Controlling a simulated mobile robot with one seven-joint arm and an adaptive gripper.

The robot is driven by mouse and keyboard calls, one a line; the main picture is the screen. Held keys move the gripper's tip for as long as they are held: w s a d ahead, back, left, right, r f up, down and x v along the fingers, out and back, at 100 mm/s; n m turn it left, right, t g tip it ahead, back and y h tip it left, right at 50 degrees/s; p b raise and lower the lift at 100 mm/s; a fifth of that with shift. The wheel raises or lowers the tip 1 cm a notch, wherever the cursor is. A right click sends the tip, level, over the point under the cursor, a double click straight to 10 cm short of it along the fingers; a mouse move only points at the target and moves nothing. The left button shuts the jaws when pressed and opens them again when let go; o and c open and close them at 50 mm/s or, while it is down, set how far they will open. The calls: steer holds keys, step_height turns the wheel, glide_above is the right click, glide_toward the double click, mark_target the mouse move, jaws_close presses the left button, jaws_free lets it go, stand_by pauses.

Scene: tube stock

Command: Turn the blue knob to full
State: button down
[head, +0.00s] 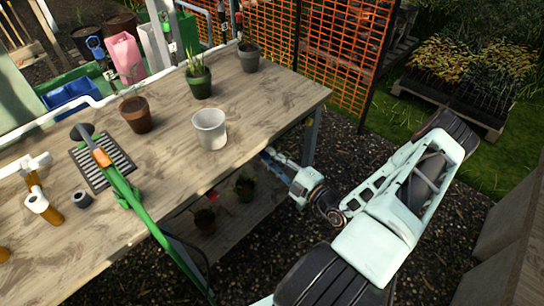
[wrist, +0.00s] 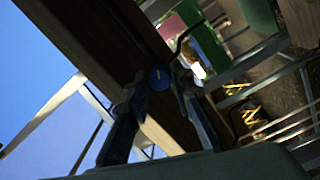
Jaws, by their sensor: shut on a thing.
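The blue knob (wrist: 160,77) shows as a small round face with a pale mark in the wrist view, beside the dark underside of a wooden edge. My gripper's two dark fingers (wrist: 161,88) stand on either side of it and are shut on it. In the head view my gripper (head: 273,157) reaches in at the table's front right edge, just under the tabletop. The knob cannot be made out there. The pale mark is too small to read as a setting.
The wooden table (head: 265,100) carries a white pot (head: 210,129), a brown pot (head: 136,114), a potted plant (head: 199,80) and a grey pot (head: 249,57). A lower shelf (head: 238,218) holds small plants. An orange mesh (head: 320,40) stands behind.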

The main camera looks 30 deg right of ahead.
steer(key=m+p, duration=0.1)
steer(key=m, duration=0.5)
steer(key=shift+m, duration=0.4)
steer(key=m+p, duration=0.1)
steer(key=m, duration=0.4)
steer(key=shift+h, duration=0.3)
steer(key=c, duration=1.7)
jaws_free()
steer(key=shift+s, duration=0.1)
steer(key=v, duration=1.2)
steer(key=shift+r, duration=0.25)
